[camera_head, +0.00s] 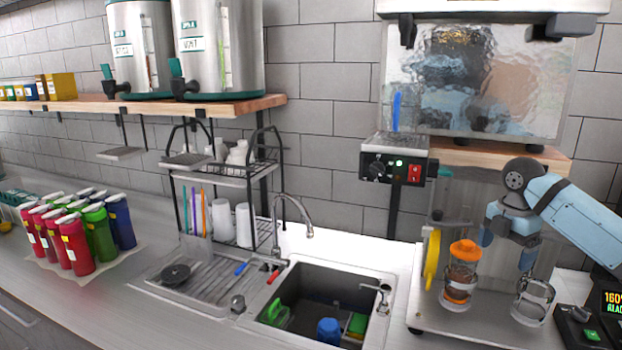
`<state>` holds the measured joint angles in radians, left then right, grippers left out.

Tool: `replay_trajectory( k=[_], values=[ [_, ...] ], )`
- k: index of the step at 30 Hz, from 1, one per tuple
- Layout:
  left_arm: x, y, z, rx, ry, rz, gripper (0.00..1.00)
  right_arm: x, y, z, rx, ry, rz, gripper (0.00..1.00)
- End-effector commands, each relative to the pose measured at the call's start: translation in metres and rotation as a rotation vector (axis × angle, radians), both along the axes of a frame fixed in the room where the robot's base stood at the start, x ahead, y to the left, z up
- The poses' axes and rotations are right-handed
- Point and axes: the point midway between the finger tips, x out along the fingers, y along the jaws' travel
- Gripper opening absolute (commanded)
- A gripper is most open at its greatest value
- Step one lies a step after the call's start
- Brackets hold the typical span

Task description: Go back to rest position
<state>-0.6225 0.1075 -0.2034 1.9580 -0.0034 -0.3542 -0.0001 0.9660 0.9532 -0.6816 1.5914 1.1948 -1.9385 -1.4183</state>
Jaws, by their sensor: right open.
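My right arm comes in from the right edge, with light blue links and a dark grey joint. My right gripper (507,248) is open, with its fingers pointing down and nothing seen between them. It is above the white board at the right of the counter, between a jar with an orange lid (459,272) and an empty clear glass (533,301). Whether it touches either one is hard to tell. My left gripper is not in view.
A device with a lit display (608,302) is at the right edge. The sink (273,335) and drying rack (222,170) are in the middle. Coloured bottles (78,243) stand at the left. A wooden shelf (500,155) is above the gripper.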

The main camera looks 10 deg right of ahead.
Motion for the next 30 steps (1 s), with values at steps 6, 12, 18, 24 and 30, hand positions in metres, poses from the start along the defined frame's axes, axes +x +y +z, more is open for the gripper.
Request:
replay_trajectory(
  k=[6,12,18,24,30],
  values=[
    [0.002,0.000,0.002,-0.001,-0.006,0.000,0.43,-0.014,0.063,-0.075,-0.008,-0.017,-0.064,0.93],
    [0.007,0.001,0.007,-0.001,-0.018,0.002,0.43,-0.053,0.137,-0.155,0.033,-0.061,-0.195,0.93],
    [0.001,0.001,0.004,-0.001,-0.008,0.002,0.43,-0.117,0.202,-0.216,0.129,-0.112,-0.420,0.93],
    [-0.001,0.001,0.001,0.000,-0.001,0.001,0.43,-0.188,0.242,-0.249,0.237,-0.143,-0.729,0.93],
    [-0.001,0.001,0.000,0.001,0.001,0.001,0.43,-0.257,0.252,-0.260,0.307,-0.167,-1.090,0.93]
  ],
)
